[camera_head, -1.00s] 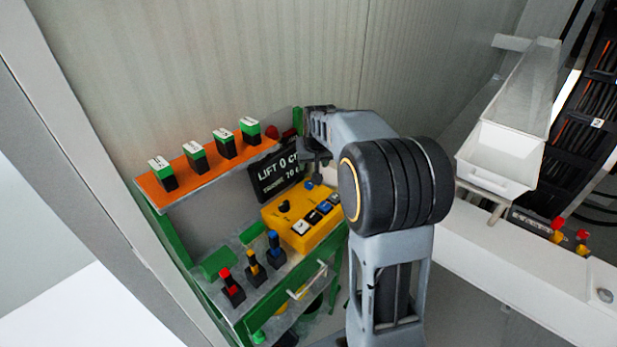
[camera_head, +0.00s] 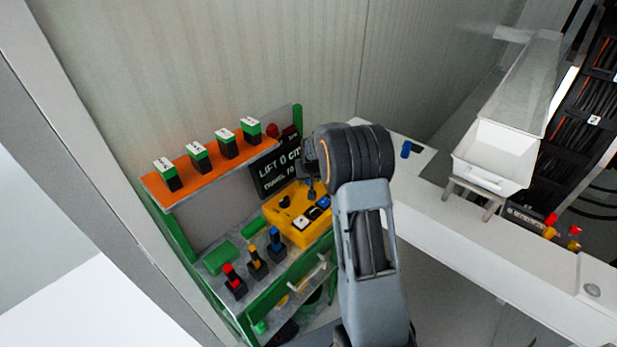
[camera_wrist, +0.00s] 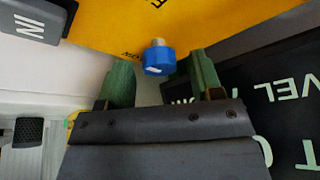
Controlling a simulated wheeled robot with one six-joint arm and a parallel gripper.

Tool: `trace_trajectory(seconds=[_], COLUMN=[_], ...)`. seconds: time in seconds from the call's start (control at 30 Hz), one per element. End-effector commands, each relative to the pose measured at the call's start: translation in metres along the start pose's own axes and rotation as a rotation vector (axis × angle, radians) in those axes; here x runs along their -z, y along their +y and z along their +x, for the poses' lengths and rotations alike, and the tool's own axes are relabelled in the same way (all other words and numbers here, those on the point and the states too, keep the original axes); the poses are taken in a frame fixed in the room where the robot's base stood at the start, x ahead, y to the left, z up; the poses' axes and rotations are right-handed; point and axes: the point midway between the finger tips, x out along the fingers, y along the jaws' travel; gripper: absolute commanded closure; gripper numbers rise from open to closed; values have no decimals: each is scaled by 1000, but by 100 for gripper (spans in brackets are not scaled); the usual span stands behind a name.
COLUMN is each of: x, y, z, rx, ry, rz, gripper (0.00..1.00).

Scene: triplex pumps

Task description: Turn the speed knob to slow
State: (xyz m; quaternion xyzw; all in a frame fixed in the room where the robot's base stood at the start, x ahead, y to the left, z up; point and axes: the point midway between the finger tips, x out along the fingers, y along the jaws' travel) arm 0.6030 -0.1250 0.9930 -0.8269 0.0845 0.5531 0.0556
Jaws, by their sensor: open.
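In the wrist view a blue knob (camera_wrist: 158,60) with a white mark stands on the yellow box (camera_wrist: 100,18). Lettering ending in "OW" is partly visible beside it. My gripper (camera_wrist: 160,80) is open, its two green fingertips on either side of the knob, with visible gaps. I cannot tell whether the fingers are level with it in depth. In the head view my gripper (camera_head: 311,184) points down over the back of the yellow box (camera_head: 290,227).
The yellow box also carries a black knob (camera_head: 284,201) and several push buttons (camera_head: 312,213). A dark display (camera_head: 273,175) stands close behind. Red, yellow and blue levers (camera_head: 256,263) stand in front. An orange shelf (camera_head: 205,172) with several green-black switches is at upper left.

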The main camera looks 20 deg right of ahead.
Motion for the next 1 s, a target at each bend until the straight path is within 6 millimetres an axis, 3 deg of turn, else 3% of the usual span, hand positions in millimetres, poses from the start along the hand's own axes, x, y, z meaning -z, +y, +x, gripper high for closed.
trace_trajectory(seconds=[0.3, 0.8, 1.0], x=[0, 0, 0], y=[0, 0, -1], z=[2, 2, 2], rx=[0, 0, 4], ry=[1, 1, 1], rz=[0, 0, -10], gripper=[40, 87, 89])
